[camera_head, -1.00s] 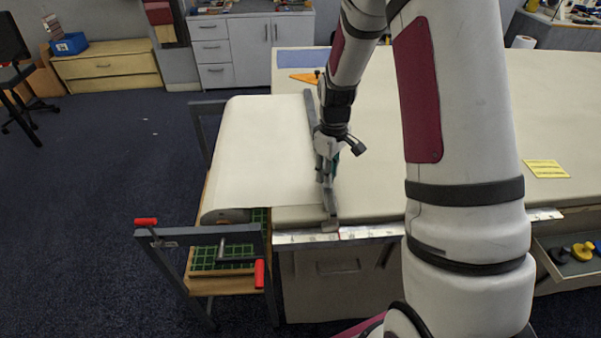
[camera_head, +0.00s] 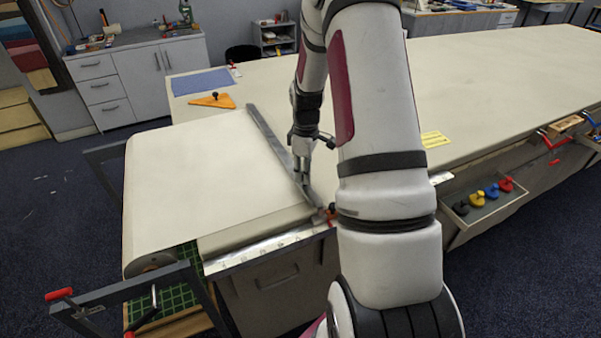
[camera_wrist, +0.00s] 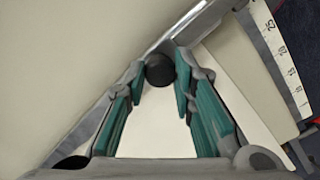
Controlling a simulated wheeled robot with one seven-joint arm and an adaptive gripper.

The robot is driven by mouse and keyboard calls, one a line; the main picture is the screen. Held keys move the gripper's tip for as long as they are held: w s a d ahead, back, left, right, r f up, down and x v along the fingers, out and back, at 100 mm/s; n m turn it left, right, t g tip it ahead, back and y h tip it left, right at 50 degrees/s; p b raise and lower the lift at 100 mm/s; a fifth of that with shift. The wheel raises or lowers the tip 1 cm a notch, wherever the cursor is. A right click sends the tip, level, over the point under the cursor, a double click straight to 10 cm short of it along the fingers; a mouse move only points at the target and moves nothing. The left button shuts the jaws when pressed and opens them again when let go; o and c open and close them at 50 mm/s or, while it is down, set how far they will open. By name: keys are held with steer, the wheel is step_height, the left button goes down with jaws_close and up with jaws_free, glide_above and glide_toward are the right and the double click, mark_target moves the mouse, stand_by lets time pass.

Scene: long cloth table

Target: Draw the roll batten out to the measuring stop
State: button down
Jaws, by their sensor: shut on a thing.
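The roll batten (camera_head: 272,140), a long grey bar, lies slantwise across the table at the leading edge of the white sheet (camera_head: 205,165). My gripper (camera_head: 304,178) is on its near half. In the wrist view the green-padded fingers are closed around a dark round knob (camera_wrist: 160,70) on the batten (camera_wrist: 188,38). The roll (camera_head: 152,262) hangs at the table's left end. A small red piece, seemingly the measuring stop (camera_head: 331,213), sits on the metal scale (camera_head: 262,248) along the front edge. The batten's near end is close to it; my arm partly hides this spot, so contact cannot be told.
An orange triangle (camera_head: 213,100) and a blue mat (camera_head: 203,81) lie at the far left of the table. A yellow note (camera_head: 434,139) lies right of my arm. An open drawer (camera_head: 482,205) with coloured knobs juts from the front.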

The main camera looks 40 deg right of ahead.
steer(key=shift+s+d, duration=0.1)
steer(key=shift+d, duration=0.1)
steer(key=c, duration=1.3)
jaws_free()
steer(key=shift+r, duration=0.1)
steer(key=shift+r, duration=0.35)
step_height(320, 180, up, 11)
steer(key=shift+r, duration=0.1)
